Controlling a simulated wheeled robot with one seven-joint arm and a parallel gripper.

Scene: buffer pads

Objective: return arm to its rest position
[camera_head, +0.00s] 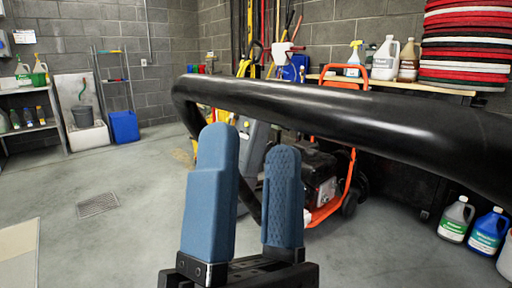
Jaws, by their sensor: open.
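My gripper (248,200) stands in the lower middle of the head view with its two blue fingers pointing up. The fingers are apart and nothing is held between them. A thick black bar (340,115) crosses the view behind the fingers, bending down at its left end. I cannot tell whether the fingers touch the bar. Most of my arm is out of view.
An orange-framed machine (322,185) stands behind the bar. Stacked red, black and white pads (465,45) and bottles (384,60) sit on a shelf at right. Jugs (456,220) stand on the floor at right. A blue bin (124,127) is far left. The left floor is largely clear.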

